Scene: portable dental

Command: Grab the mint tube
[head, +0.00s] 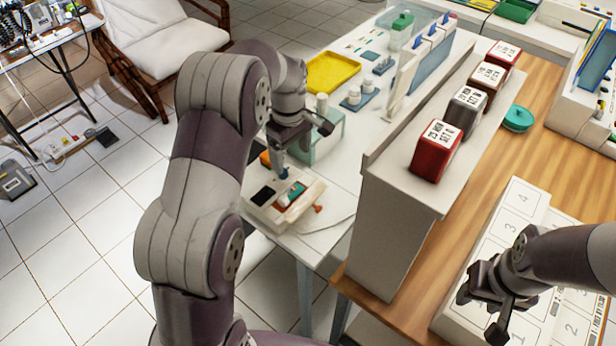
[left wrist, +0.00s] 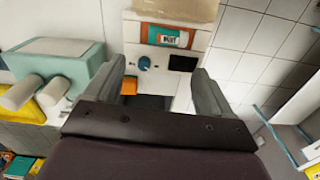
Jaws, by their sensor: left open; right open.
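The mint tube (left wrist: 168,36) is teal and white with an orange end and a "MINT" label. In the head view the tube (head: 294,192) is small, in the tray (head: 268,217) at the near end of the white table. My left gripper (head: 301,146) is above the table, just beyond the tray. Its two fingers (left wrist: 161,78) are spread, with nothing held between them. My right gripper (head: 484,311) is open and empty over the numbered white boxes at lower right.
A pale green box (head: 328,137) stands beside my left gripper; it also shows in the left wrist view (left wrist: 88,72). A yellow tray (head: 332,72) lies farther back. A raised shelf (head: 398,190) with several canisters borders the table on the right. Numbered boxes (head: 500,228) lie under my right gripper.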

